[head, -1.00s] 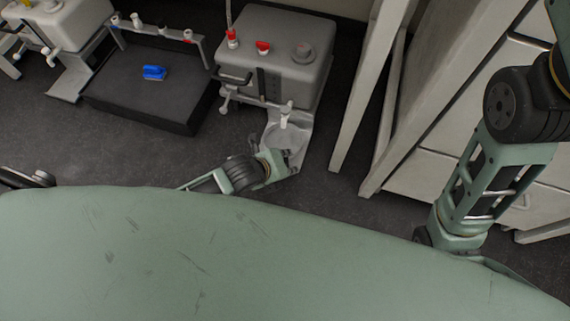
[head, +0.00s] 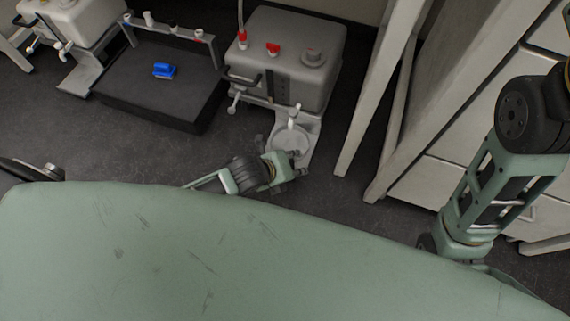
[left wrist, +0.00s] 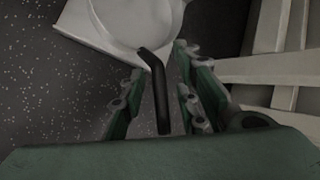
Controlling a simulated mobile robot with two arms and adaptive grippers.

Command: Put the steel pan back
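The steel pan (head: 288,143) is a pale round dish on the light plate at the foot of the grey box-shaped bioreactor. In the left wrist view the pan (left wrist: 135,22) is at the top, and its black bent handle (left wrist: 157,92) points toward me. My left gripper (head: 290,167) is at the near side of the pan. In the left wrist view my left gripper (left wrist: 160,105) is open, with a finger on each side of the handle and gaps visible beside it. My right gripper is outside the view; only part of the right arm shows.
The grey bioreactor (head: 285,65) with red caps stands behind the pan. A black shaker platform (head: 150,92) with a blue object (head: 164,71) is to its left. Another pale bioreactor (head: 75,25) is at far left. White frame legs (head: 365,110) stand close on the right. Dark floor lies between.

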